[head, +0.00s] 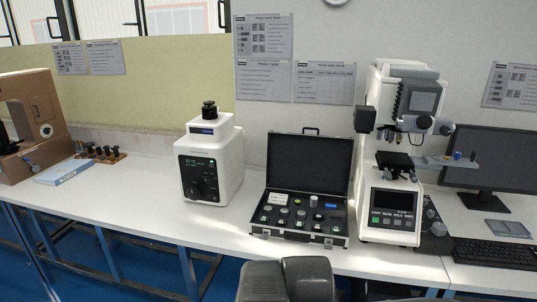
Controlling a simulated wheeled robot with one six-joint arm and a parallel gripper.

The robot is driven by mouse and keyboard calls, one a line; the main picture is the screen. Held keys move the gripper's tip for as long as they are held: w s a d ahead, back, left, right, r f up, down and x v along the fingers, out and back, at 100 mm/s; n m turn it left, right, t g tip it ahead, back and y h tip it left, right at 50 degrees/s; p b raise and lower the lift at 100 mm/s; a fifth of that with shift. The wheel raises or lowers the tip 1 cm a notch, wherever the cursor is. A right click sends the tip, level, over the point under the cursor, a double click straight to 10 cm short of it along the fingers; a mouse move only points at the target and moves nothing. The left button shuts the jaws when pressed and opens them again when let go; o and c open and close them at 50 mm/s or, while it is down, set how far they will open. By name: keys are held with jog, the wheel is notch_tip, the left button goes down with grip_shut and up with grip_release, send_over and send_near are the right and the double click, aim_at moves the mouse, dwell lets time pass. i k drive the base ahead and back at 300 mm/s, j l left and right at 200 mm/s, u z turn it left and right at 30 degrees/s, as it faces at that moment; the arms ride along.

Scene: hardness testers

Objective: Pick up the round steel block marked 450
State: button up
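An open black case (300,238) stands on the white bench in the middle, its lid raised at the back. Several small round pieces sit in its dark insert, some grey and steel-like, with a small white label card (278,199) among them at the back left. The markings are too small to read, so I cannot tell which piece is the round steel block marked 450. A dark grey part of my own arm shows at the bottom edge, in front of the bench. My gripper's fingers are not in view.
A white tester (228,165) with a dark front panel stands left of the case. A taller tester (392,215) stands close on its right, with a monitor (500,160) and keyboard (495,252) beyond. A blue-white box (62,172) lies far left. The bench between box and white tester is mostly clear.

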aim_at(301, 214)
jog(key=i+l, duration=0.15)
jog(key=i, duration=0.55)
jog(key=i+l, duration=0.15)
jog(key=i, duration=0.6)
jog(key=j+u, duration=0.05)
